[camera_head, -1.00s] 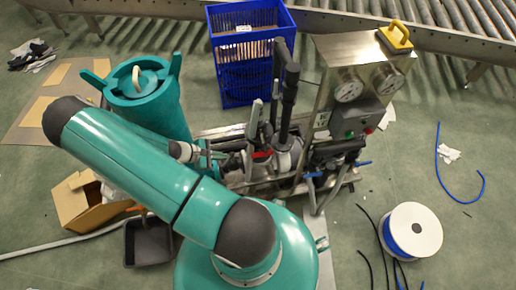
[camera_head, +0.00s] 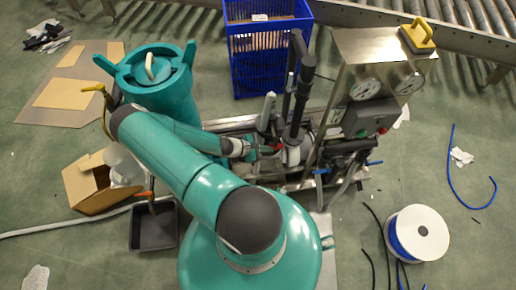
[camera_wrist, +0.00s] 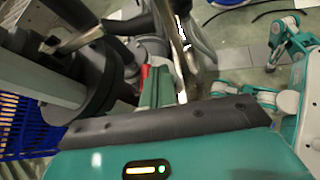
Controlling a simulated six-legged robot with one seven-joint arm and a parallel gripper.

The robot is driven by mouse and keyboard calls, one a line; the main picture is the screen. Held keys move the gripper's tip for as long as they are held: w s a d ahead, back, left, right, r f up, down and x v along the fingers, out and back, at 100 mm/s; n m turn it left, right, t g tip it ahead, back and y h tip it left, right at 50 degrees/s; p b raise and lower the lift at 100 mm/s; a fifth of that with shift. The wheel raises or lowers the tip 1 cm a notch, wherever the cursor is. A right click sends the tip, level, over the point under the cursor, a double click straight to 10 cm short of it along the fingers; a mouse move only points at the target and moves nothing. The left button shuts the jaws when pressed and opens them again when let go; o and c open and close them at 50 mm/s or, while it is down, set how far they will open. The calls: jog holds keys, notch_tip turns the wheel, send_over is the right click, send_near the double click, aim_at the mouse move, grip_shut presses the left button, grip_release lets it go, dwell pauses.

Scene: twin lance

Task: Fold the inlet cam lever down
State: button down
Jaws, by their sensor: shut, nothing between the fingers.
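The pump skid (camera_head: 225,124) stands just beyond my body. A pale grey, lever-like bar (camera_head: 267,110) stands up and tilts slightly, left of a dark vertical pipe (camera_head: 299,85). A small red part (camera_head: 274,149) sits low by the pipe's base; a red part also shows in the wrist view (camera_wrist: 144,74). I cannot tell for sure which part is the inlet cam lever. My gripper (camera_head: 258,150) is shut and empty, low beside the red part. Its green fingers (camera_wrist: 158,88) show close to the red part in the wrist view; contact is unclear.
A gauge box (camera_head: 365,65) with a yellow handle stands right of the pipes. A teal canister (camera_head: 160,85) is at left, a blue crate (camera_head: 268,50) behind. A cable spool (camera_head: 418,232), cardboard box (camera_head: 90,185) and black tray (camera_head: 153,230) lie on the floor.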

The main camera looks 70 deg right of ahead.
aim_at(274, 135)
jog(key=r, duration=0.2)
jog(key=s+r, duration=0.1)
jog(key=r, duration=0.1)
jog(key=shift+a, duration=0.1)
jog(key=shift+w+r, duration=0.1)
jog(key=shift+w, duration=0.05)
dwell(0.3)
jog(key=shift+r, duration=0.1)
